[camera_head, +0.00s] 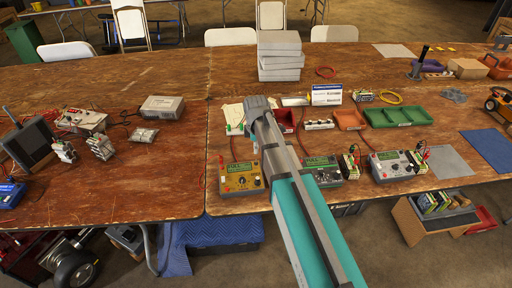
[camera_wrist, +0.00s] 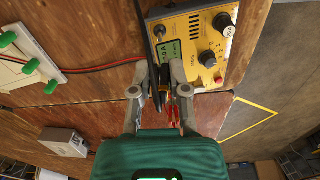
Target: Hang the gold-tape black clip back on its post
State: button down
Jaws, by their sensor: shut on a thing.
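In the wrist view my gripper (camera_wrist: 160,72) is shut on a slim black clip (camera_wrist: 157,88) with a small gold-coloured patch. A dark cable (camera_wrist: 146,32) runs from it toward the top edge. Red clip parts (camera_wrist: 175,112) show just beside it, and I cannot tell whether they touch. The yellow charger (camera_wrist: 205,48), with a green display and knobs, lies just beyond the fingertips. A pale board (camera_wrist: 22,72) with several green posts is at the left. In the head view the yellow charger (camera_head: 240,190) stands near the table's front edge; my arm hides the gripper and clip.
Two grey chargers, one at the middle (camera_head: 322,178) and one at the right (camera_head: 388,172), stand along the front edge with clips nearby. Bare wood lies left of the yellow charger.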

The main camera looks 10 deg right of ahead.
jog(key=shift+f+b, duration=2.15)
jog(key=shift+f, duration=0.15)
jog(key=shift+f, duration=0.25)
dwell(0.8)
jog(key=c, duration=0.5)
grip_release()
jog(key=shift+c, duration=0.2)
jog(key=shift+o, duration=1)
jog(key=shift+r, duration=0.1)
jog(key=shift+r+p, duration=3.55)
jog(key=shift+r, duration=0.15)
